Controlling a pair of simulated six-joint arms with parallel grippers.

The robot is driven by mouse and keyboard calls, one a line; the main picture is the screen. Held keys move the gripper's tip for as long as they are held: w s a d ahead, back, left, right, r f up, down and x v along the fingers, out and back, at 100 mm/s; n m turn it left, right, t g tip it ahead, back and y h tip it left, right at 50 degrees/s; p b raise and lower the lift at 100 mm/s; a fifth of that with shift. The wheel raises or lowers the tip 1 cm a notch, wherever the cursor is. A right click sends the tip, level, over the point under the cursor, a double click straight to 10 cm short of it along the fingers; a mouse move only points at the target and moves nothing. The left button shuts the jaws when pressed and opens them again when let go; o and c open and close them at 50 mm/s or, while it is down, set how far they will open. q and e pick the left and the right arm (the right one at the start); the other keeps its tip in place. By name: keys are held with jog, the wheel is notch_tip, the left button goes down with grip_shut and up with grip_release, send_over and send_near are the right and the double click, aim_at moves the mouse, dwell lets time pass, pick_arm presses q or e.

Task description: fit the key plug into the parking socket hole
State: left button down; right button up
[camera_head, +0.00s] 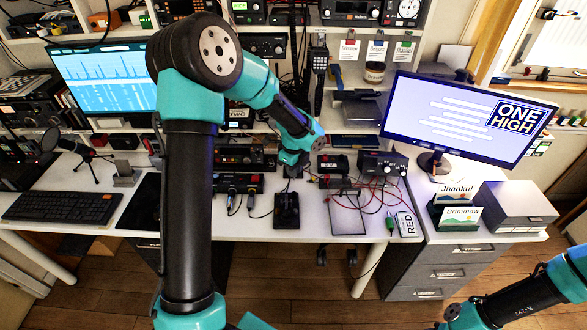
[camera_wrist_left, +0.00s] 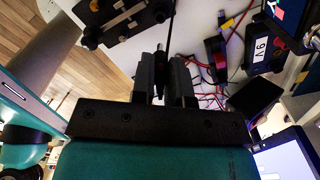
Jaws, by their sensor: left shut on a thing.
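My left gripper (camera_head: 292,170) hangs over the middle of the desk, seen small behind my left arm. In the left wrist view its two dark fingers (camera_wrist_left: 161,72) are closed on a slim dark piece, which I take to be the key plug (camera_wrist_left: 160,58). A thin black cable (camera_wrist_left: 172,18) runs up past the fingertips. The plug's tip is hard to make out against the fingers. The parking socket hole cannot be clearly identified in either view.
A black morse key (camera_head: 287,210) stands near the desk's front edge. A small black box with plugged leads (camera_head: 237,184) lies left of it. Red and black wires (camera_head: 370,192) spread to the right. A box marked 9V (camera_wrist_left: 262,54) shows in the wrist view. Monitors (camera_head: 466,118) flank the desk.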

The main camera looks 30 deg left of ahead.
pick_arm(q)
jog(key=shift+f, duration=2.85)
jog(key=shift+f, duration=1.45)
jog(key=c, duration=1)
grip_release()
jog(key=shift+c, duration=0.2)
notch_tip(320, 180, up, 18)
jog(key=shift+f, duration=0.25)
